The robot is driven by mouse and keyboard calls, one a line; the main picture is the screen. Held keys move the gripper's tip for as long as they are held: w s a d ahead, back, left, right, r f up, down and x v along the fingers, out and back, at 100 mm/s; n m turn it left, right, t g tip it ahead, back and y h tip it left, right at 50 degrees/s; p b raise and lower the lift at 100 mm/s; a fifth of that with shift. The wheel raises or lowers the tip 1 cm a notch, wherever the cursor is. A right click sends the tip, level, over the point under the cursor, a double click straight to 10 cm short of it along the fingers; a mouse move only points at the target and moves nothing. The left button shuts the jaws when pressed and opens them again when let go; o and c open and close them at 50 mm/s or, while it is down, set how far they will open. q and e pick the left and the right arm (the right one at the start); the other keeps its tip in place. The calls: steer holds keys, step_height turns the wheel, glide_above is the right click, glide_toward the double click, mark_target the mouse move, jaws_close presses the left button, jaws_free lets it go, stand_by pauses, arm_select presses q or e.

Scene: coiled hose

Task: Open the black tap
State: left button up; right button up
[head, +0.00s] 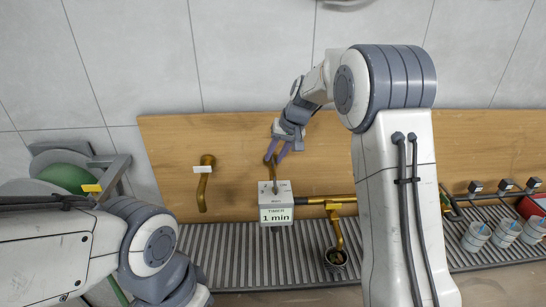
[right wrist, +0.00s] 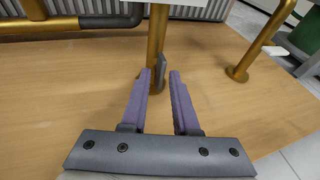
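A brass post (head: 271,162) stands on the wooden board behind the white timer box (head: 274,205) marked "1 min". In the right wrist view the brass post (right wrist: 156,42) carries a thin dark grey flat piece (right wrist: 161,72) on its side; I cannot tell whether this is the black tap's handle. My right gripper (head: 277,150) is at this post. Its purple fingers (right wrist: 160,76) are apart, with the post and flat piece just beyond or between the tips; contact is unclear. Small black tap-like parts (head: 475,187) stand at the far right. My left gripper is not visible.
A second brass post (head: 203,185) with a white label stands to the left. A horizontal brass pipe (head: 325,200) leads to a spout over a dark cup (head: 336,258) on the slatted grating (head: 230,262). Several pale cups (head: 476,236) stand right. A green coiled hose (head: 66,178) is at left.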

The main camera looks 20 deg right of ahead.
mark_target(275, 169)
step_height(275, 169, up, 7)
steer(key=p, duration=0.5)
steer(key=shift+f, duration=0.15)
